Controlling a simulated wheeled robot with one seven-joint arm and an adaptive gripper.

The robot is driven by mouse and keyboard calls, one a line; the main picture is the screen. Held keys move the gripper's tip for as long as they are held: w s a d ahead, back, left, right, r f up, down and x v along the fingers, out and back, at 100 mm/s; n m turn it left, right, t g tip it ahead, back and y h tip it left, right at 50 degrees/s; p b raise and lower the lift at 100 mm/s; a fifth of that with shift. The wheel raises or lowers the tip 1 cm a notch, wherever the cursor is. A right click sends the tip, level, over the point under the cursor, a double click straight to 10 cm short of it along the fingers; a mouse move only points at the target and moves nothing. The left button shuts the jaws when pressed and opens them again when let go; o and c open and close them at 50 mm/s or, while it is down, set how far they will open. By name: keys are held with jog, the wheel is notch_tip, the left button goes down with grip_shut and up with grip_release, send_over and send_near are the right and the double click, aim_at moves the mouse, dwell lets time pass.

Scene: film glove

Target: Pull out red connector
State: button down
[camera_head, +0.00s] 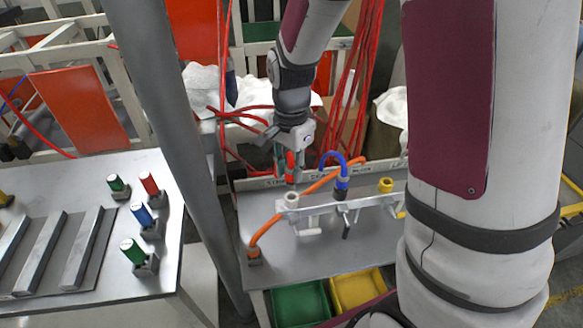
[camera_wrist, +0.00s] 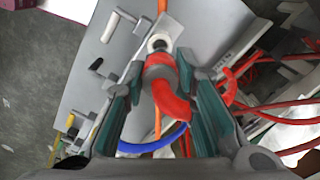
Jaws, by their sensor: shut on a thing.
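The red connector (camera_wrist: 158,73) has a grey body and a thick red cable bending to the right. My gripper (camera_wrist: 155,82) is shut on it, with a green-lined finger on each side. In the head view, my gripper (camera_head: 290,180) points down over the bracket, and part of the red connector (camera_head: 291,159) shows between the fingers. A white round socket (camera_head: 292,198) is just below the fingertips. The socket also shows in the wrist view (camera_wrist: 162,35), right by the connector's grey end. I cannot tell whether the two still touch.
A blue connector (camera_head: 341,184) stands right of the socket on the metal bracket (camera_head: 362,203), near a yellow fitting (camera_head: 386,185). An orange cable (camera_head: 268,229) crosses the bench. Red cables (camera_head: 367,70) hang behind. A side table (camera_head: 90,170) holds several coloured plugs.

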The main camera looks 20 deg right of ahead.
aim_at(292, 167)
jog(key=shift+s+r+p, duration=0.1)
jog(key=shift+r+p, duration=0.8)
jog(key=shift+r, duration=0.65)
jog(key=shift+d, duration=0.1)
